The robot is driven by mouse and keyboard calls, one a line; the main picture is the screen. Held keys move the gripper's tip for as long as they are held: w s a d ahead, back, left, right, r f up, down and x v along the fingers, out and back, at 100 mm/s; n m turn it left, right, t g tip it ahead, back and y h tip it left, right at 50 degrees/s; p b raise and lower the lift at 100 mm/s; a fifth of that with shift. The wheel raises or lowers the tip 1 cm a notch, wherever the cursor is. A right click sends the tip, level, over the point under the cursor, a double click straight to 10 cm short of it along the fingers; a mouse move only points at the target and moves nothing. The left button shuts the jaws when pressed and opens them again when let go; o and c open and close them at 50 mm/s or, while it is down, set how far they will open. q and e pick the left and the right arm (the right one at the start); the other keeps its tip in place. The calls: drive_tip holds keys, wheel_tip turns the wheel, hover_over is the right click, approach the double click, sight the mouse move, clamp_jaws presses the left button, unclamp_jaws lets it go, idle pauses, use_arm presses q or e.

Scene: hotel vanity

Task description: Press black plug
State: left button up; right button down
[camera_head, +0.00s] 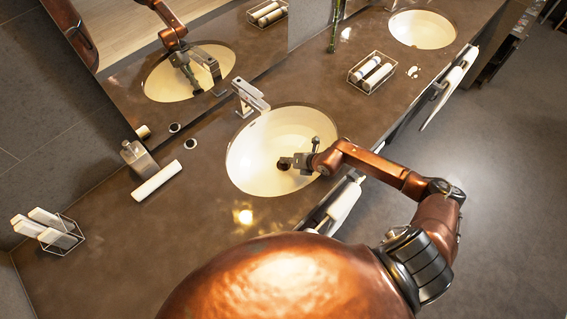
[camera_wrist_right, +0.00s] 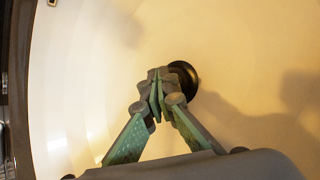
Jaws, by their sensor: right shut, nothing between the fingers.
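The black plug (camera_wrist_right: 184,75) is a dark round disc at the bottom of the near cream sink (camera_head: 250,165). In the head view the plug (camera_head: 284,163) shows as a small dark spot at the tip of my right gripper. My right gripper (camera_wrist_right: 157,92) is shut and empty, and its fingertips overlap the plug's left side in the wrist view. I cannot tell whether they touch it. In the head view my right gripper (camera_head: 290,162) reaches into the sink from the right. My left gripper is not in view.
A faucet (camera_head: 250,97) stands behind the near sink. Wire baskets (camera_head: 372,72) hold rolled items. A second sink (camera_head: 422,28) is at the far right. A mirror rises behind the counter.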

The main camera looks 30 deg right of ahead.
drive_tip(key=shift+s+f+b, duration=0.15)
drive_tip(key=shift+f+b, duration=0.05)
drive_tip(key=shift+f, duration=0.35)
drive_tip(key=shift+s+f+b, duration=0.15)
drive_tip(key=shift+f, duration=0.4)
idle(0.3)
drive_tip(key=shift+d+r+p, duration=0.1)
drive_tip(key=shift+r+p, duration=0.45)
drive_tip(key=shift+p, duration=0.15)
drive_tip(key=shift+d+r, duration=0.1)
drive_tip(key=shift+r, duration=0.2)
drive_tip(key=shift+r+p, duration=0.2)
drive_tip(key=shift+p, duration=0.1)
drive_tip(key=shift+r, duration=0.15)
wheel_tip(320, 180, up, 6)
drive_tip(key=p, duration=0.5)
drive_tip(key=shift+w+r, duration=0.1)
drive_tip(key=shift+r, duration=0.05)
